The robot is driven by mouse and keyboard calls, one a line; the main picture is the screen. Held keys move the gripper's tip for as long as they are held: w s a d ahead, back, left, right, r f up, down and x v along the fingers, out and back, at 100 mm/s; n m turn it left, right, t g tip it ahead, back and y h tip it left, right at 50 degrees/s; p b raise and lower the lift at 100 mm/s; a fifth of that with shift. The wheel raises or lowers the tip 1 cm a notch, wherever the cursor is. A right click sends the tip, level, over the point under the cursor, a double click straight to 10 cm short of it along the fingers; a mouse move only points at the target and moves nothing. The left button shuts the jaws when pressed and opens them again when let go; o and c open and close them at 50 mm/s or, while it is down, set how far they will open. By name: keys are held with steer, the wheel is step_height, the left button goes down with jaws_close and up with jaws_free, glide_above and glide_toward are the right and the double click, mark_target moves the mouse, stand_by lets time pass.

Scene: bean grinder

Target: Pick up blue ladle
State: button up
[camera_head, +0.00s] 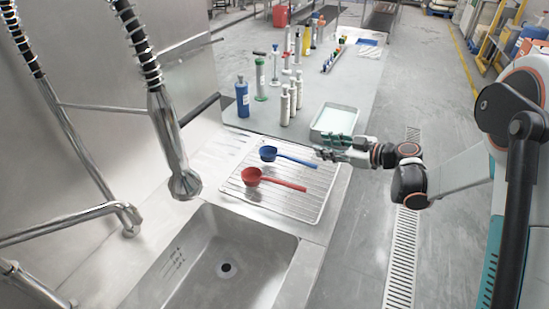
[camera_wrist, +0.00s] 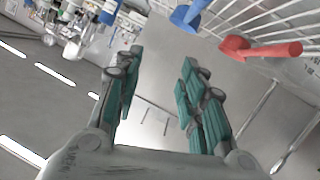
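The blue ladle (camera_head: 287,156) lies on a wire rack, its bowl to the left and its handle pointing right toward my gripper. In the wrist view part of the blue ladle (camera_wrist: 188,16) shows at the top, beyond the fingers. The red ladle (camera_head: 272,180) lies on the same rack, nearer the sink; its handle (camera_wrist: 262,49) also shows in the wrist view. My gripper (camera_head: 322,146) is just right of the blue ladle's handle end, apart from it. In the wrist view my gripper (camera_wrist: 158,88) has its teal fingers spread, with nothing between them.
The wire rack (camera_head: 318,200) sits on the steel counter beside the sink (camera_head: 225,268). A white tray (camera_head: 345,113) lies just behind my gripper. A blue bottle (camera_head: 242,97) and several other bottles stand farther back. A spray faucet (camera_head: 172,145) hangs at left.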

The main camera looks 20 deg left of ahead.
steer(key=g, duration=0.2)
glide_toward(290, 157)
steer(key=x, duration=0.1)
steer(key=b+x, duration=0.1)
steer(key=x, duration=0.1)
steer(key=b+x, duration=0.1)
steer(key=x, duration=0.1)
steer(key=shift+s+f, duration=0.2)
steer(key=shift+s, duration=0.05)
steer(key=shift+w+b+x, duration=0.15)
steer(key=shift+b+x, duration=0.35)
steer(key=shift+x, duration=0.9)
steer(key=shift+w+b+x, duration=0.2)
steer(key=shift+b+x, duration=0.3)
steer(key=shift+x, duration=0.9)
steer(key=shift+d+f, duration=0.1)
steer(key=shift+d, duration=0.05)
steer(key=shift+c, duration=0.4)
jaws_close()
